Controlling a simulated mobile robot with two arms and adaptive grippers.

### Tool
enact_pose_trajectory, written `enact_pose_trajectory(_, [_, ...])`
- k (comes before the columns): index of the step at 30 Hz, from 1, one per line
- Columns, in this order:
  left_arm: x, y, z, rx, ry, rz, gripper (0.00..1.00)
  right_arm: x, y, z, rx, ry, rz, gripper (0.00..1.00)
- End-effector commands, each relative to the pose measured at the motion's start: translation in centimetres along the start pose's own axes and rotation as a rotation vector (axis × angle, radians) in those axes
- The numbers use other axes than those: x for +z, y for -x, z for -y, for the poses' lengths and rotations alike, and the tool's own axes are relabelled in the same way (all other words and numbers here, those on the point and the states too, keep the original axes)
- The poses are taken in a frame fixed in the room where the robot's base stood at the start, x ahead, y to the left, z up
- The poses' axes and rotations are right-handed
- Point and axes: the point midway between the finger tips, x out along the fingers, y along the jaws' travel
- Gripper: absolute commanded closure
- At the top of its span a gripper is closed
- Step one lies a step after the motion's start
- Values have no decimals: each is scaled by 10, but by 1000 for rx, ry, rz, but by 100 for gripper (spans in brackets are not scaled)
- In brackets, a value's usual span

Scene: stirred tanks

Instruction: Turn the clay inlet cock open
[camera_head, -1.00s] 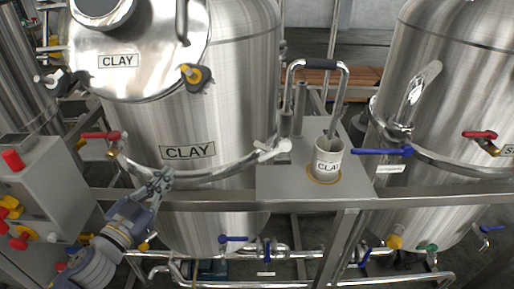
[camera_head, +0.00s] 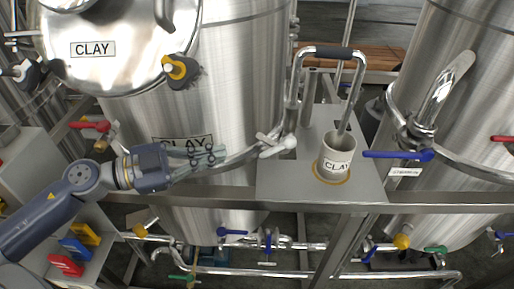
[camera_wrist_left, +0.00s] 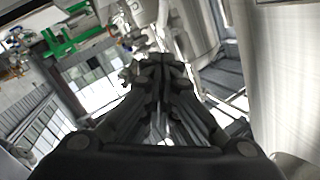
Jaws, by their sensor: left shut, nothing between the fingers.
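The tank marked CLAY (camera_head: 238,95) fills the left and middle of the head view. A white-handled cock (camera_head: 277,146) sits at its lower right side, and a red-handled cock (camera_head: 90,126) at its left. I cannot tell from labels which is the inlet cock. My left gripper (camera_head: 216,155) is shut and empty in front of the tank, partly covering its lower CLAY plate. Its tips point right toward the white handle, with a gap between. In the left wrist view the closed fingers (camera_wrist_left: 158,68) touch nothing clear. My right gripper is not in view.
A steel shelf (camera_head: 290,184) right of the gripper carries a cup (camera_head: 336,155) marked CLAY. A blue handle (camera_head: 398,155) sticks out by the right tank (camera_head: 460,90). A horizontal rail (camera_head: 450,203) crosses in front. Pipes with coloured handles run below.

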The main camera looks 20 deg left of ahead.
Motion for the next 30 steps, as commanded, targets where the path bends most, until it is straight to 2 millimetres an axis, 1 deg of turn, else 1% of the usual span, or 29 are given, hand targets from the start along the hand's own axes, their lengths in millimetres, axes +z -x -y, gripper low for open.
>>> enact_pose_trajectory(3, [-2, -13, 2, 0, -1, -2, 100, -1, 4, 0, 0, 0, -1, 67])
enact_pose_trajectory(14, [-3, -49, 2, -2, -3, -3, 100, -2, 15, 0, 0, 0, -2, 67])
enact_pose_trajectory(21, [-3, -75, 3, -3, -2, -3, 100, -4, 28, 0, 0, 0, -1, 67])
enact_pose_trajectory(24, [10, -85, 2, -7, 3, -3, 100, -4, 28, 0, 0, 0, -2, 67])
enact_pose_trajectory(30, [24, -98, 1, -4, 2, -2, 100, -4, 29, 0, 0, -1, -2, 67])
